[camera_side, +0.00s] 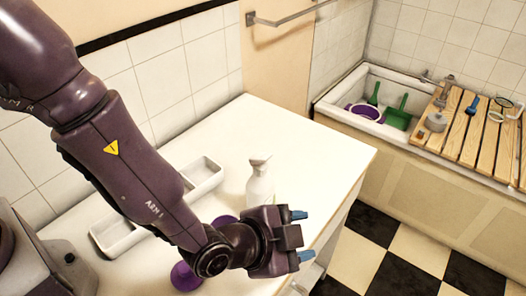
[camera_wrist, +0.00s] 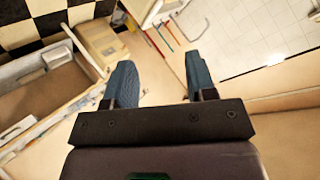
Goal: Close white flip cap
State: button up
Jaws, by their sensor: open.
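A white bottle (camera_side: 258,188) stands upright on the white counter. Its white cap (camera_side: 260,161) is at the top and looks tilted, but it is too small to tell clearly how far open it is. My gripper (camera_side: 303,235) is in front and to the right of the bottle in the side view, near the counter's front edge, apart from it. Its two blue fingers are spread with nothing between them. The wrist view also shows my gripper (camera_wrist: 160,78) with its fingers apart. The bottle does not show in the wrist view.
A white divided tray (camera_side: 207,177) lies behind my arm on the counter (camera_side: 320,150). A purple round thing (camera_side: 185,276) is partly hidden by my arm. A basin (camera_side: 340,93) with green and purple things and a wooden slatted board (camera_side: 465,135) are at the right.

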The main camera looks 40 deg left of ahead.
jog(key=w+d+r+m+g+h, duration=0.2)
jog(key=w+d+r+m+g, duration=0.1)
jog(key=d+r+g, duration=0.15)
notch_tip(320, 180, up, 15)
jog(key=m+g+y, duration=0.4)
jog(key=g+y, duration=0.2)
send_over(268, 156)
notch_tip(268, 156, down, 13)
jog(key=shift+f, duration=0.1)
jog(key=shift+a, duration=0.1)
jog(key=c, duration=0.9)
